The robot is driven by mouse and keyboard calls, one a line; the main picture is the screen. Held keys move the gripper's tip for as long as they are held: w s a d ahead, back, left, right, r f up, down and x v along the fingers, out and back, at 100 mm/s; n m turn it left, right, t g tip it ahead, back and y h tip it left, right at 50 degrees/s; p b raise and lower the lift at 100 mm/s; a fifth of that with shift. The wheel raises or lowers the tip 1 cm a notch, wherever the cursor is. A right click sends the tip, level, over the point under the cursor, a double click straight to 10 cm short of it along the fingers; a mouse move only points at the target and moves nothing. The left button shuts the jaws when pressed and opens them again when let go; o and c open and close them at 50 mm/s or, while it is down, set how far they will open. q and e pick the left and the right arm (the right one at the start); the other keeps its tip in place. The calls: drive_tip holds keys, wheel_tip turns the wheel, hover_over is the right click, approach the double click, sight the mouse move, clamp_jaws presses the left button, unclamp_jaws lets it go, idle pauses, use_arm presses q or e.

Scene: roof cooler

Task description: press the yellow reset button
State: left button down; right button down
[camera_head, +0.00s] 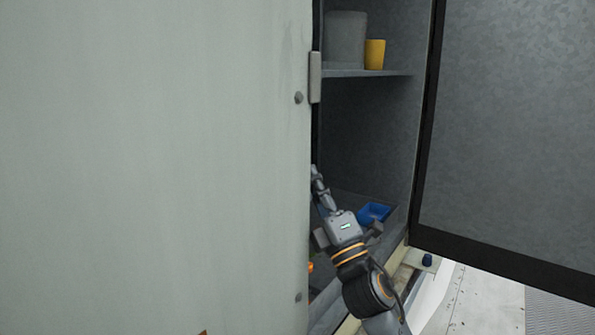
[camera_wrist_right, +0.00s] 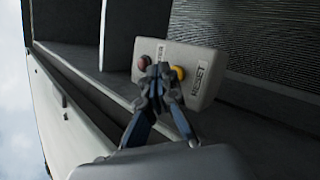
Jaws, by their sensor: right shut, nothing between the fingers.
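The yellow reset button (camera_wrist_right: 178,72) is on a pale grey control box (camera_wrist_right: 205,75) in the right wrist view, beside the word RESET. A dark red button (camera_wrist_right: 144,62) sits to its left on the same box. My right gripper (camera_wrist_right: 158,74) is shut and empty, its fingertips in front of the box between the two buttons. The tips overlap the yellow button's left edge in the picture; I cannot tell whether they touch it. In the head view, my right gripper (camera_head: 315,172) reaches into the cabinet past the pale panel's edge, and the button box is hidden. My left gripper is not in view.
A large pale panel (camera_head: 150,160) fills the left of the head view. An open dark-edged door (camera_head: 510,130) stands at right. Inside, a shelf (camera_head: 370,73) holds a grey container (camera_head: 345,40) and a yellow cup (camera_head: 375,54). A blue bin (camera_head: 373,212) lies beside my wrist.

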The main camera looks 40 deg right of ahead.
drive_tip(key=s, duration=0.2)
drive_tip(key=s+d, duration=0.1)
drive_tip(key=s, duration=0.2)
drive_tip(key=shift+d, duration=0.15)
idle(0.6)
